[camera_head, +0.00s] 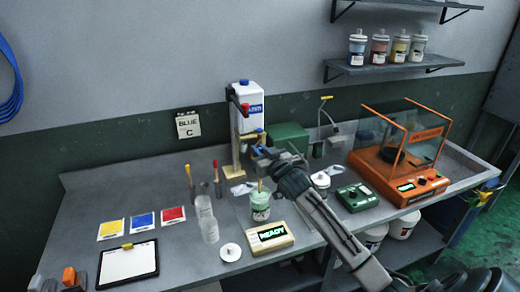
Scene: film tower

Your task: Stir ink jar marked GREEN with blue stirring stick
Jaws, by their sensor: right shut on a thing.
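The ink jar (260,213) with pale green contents stands open on the bench near the middle; its small label is too small to read. A thin stirring stick (260,187) stands nearly upright with its lower end in the jar's mouth. It looks tan where it shows; I cannot make out blue on it. My right gripper (262,157) is above the jar, shut on the stick's upper part, which it largely hides. My left gripper is not in view.
A READY display (271,236) and a white lid (230,252) lie in front of the jar. Clear cups (209,229) stand to the left. A white-bottle dispenser (247,105) rises behind. An orange-framed glass case (402,150) stands right. The bench's left part has bare room.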

